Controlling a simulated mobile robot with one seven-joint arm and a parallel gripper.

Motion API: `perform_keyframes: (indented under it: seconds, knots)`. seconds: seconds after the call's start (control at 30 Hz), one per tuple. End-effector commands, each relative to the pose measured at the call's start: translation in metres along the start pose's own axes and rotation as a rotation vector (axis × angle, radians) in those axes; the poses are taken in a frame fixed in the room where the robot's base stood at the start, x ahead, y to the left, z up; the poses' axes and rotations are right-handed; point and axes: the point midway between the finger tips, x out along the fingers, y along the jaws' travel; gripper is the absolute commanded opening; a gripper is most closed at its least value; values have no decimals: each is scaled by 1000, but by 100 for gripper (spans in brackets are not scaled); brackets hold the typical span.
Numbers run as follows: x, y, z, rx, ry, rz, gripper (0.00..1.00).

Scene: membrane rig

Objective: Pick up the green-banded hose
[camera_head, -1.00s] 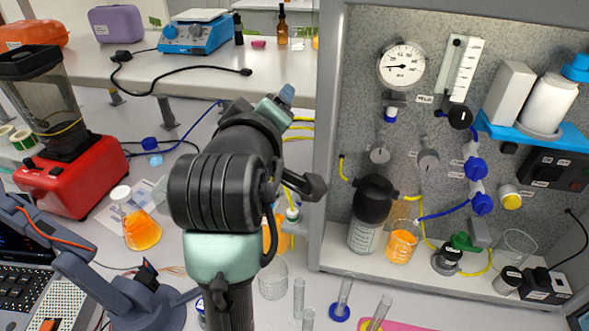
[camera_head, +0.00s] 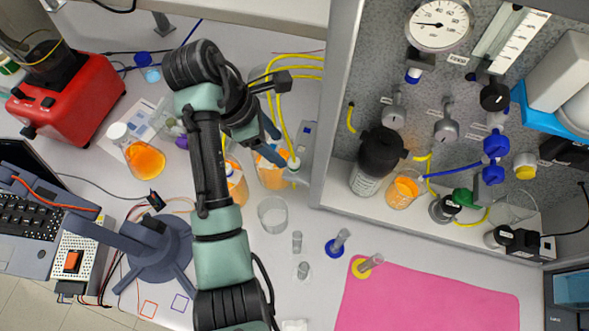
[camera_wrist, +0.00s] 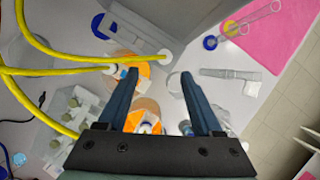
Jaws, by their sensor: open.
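Yellow hoses (camera_head: 297,68) leave the left side of the rig panel and bend down toward beakers of orange liquid (camera_head: 272,172). One hose (camera_wrist: 70,68) ends in a white fitting just beyond my fingertips in the wrist view. A white end piece (camera_head: 294,164) also shows by the beaker in the head view. I cannot clearly make out a green band on any hose. My gripper (camera_head: 277,143) is open and empty above the beakers, close to the hose ends. In the wrist view its two blue fingers (camera_wrist: 160,75) are spread, with orange liquid below and between them.
The rig cabinet (camera_head: 334,100) stands close on the right of my gripper. An empty beaker (camera_head: 272,214) and small glass cylinders (camera_head: 297,242) stand in front. A flask (camera_head: 137,152) and red blender base (camera_head: 68,101) are left. A pink mat (camera_head: 430,297) lies front right.

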Motion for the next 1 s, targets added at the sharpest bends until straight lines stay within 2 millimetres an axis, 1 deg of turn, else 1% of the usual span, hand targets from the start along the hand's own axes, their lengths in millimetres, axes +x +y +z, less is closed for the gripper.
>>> perform_keyframes:
  seconds: [0.1, 0.27, 0.33, 0.47, 0.5, 0.6, 0.7, 0.87, 0.9, 0.97, 1.0]
  knots:
    - [13, -1, 0, -2, 1, -4, 67]
    - [22, -2, 1, 0, 1, -4, 67]
    - [30, -5, 1, -1, 1, -6, 67]
    - [49, -10, 2, -2, 1, -5, 67]
    - [56, -9, 1, -1, 1, -4, 67]
    - [67, -8, 1, 1, 1, -3, 67]
    - [71, -8, 0, 1, 1, -1, 67]
    - [72, -8, 0, 2, 1, 0, 67]
    - [72, -8, 0, 2, 1, 0, 63]
    - [72, -8, 0, 2, 1, 0, 53]
    - [72, -8, 0, 2, 2, 0, 45]
